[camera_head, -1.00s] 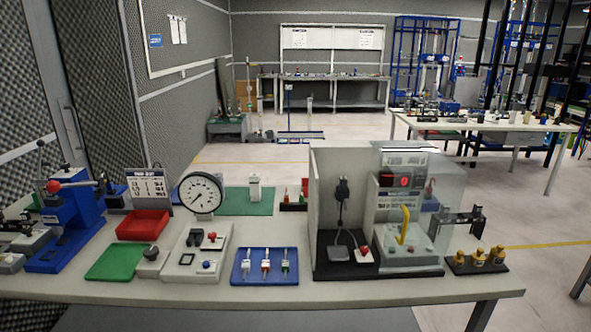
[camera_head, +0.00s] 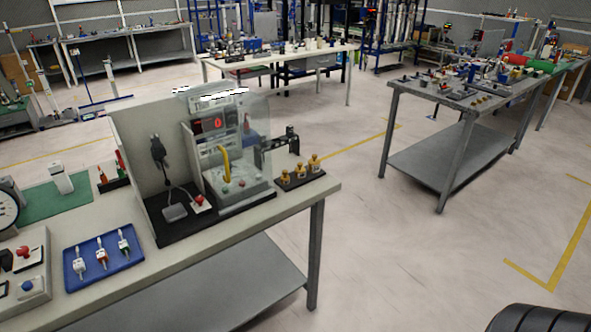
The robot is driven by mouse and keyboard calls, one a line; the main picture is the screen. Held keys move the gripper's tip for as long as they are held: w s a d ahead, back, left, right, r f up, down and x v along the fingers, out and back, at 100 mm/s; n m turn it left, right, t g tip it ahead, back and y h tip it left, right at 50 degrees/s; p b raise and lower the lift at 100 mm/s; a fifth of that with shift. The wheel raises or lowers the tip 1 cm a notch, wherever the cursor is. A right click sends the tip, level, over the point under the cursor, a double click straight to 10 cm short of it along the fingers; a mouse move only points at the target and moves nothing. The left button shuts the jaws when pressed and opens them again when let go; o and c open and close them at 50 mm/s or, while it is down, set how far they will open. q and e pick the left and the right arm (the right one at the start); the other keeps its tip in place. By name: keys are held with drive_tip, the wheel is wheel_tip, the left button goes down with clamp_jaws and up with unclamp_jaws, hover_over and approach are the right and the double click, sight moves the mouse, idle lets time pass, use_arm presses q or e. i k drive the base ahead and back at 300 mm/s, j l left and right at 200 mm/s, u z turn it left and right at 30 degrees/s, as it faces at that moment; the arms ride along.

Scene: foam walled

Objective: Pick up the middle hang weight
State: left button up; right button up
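Three small brass hang weights stand in a row on a black base (camera_head: 309,178) at the right end of the near bench. The middle hang weight (camera_head: 300,171) stands upright between the left weight (camera_head: 285,177) and the right weight (camera_head: 314,163). Neither of my grippers shows in the head view. A dark ribbed part at the bottom right corner may be part of my own arm.
A clear-shielded test unit (camera_head: 232,150) stands just left of the weights, with a black bracket (camera_head: 277,147) behind them. A blue tray (camera_head: 103,254) lies farther left. Open floor (camera_head: 390,260) lies right of the bench (camera_head: 205,265); a grey table (camera_head: 450,150) stands beyond.

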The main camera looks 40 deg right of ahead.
sight(300, 172)
drive_tip(key=l+u, duration=0.4)
drive_tip(key=i+l+u, duration=0.1)
drive_tip(key=l+u, duration=0.55)
drive_tip(key=l, duration=1)
drive_tip(key=k+l, duration=0.15)
drive_tip(key=l, duration=0.3)
drive_tip(key=l+u, duration=0.1)
drive_tip(key=l, duration=0.35)
drive_tip(key=k+l, duration=0.15)
drive_tip(key=l, duration=0.3)
